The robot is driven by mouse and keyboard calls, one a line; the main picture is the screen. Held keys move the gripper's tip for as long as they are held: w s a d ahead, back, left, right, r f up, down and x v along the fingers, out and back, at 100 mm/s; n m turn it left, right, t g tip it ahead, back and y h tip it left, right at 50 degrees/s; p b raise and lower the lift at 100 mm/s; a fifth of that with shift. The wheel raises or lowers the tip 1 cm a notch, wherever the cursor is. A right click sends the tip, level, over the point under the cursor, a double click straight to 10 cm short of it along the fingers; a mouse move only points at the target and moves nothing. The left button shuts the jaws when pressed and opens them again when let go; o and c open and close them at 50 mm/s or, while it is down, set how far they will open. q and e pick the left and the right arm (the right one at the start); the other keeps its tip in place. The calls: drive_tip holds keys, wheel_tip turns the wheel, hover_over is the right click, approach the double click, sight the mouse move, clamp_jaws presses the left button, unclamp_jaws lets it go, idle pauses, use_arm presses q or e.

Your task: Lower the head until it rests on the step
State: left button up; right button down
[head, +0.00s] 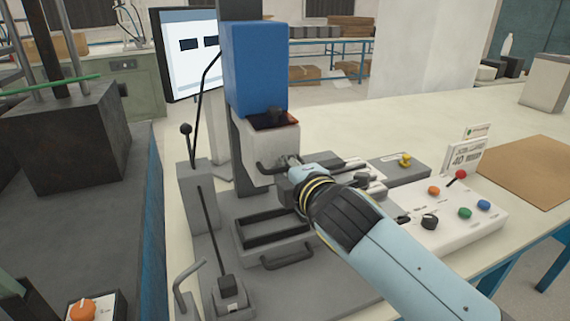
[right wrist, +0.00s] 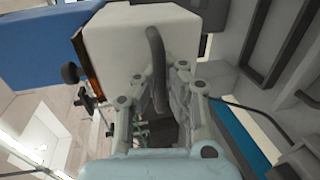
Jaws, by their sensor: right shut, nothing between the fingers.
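The pale head (head: 272,150) hangs under a blue housing (head: 257,65) on a dark column, with a clear gap above the base. Its dark curved handle (head: 268,168) is at the lower front. My right gripper (head: 291,161) is at the head's lower right, close to the handle, shut with nothing in it. In the right wrist view the head (right wrist: 130,45) and handle (right wrist: 157,60) are just beyond my fingers (right wrist: 160,78); contact is unclear. Below is a grey fixture with a dark recess (head: 272,230); I cannot tell which part is the step. My left gripper is out of view.
A lever with a black knob (head: 186,130) stands left of the head. A white control box (head: 450,212) with coloured buttons is on the right, a yellow-knobbed grey box (head: 398,170) behind it. A brown board (head: 525,170) lies far right. A screen (head: 190,55) stands behind.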

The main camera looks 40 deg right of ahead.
drive_tip(key=shift+s+f, duration=0.15)
drive_tip(key=shift+f, duration=0.2)
drive_tip(key=c, duration=2)
unclamp_jaws()
drive_tip(key=o, duration=0.6)
drive_tip(key=shift+r, duration=0.1)
drive_tip(key=v, duration=1.2)
drive_tip(key=shift+r, duration=0.1)
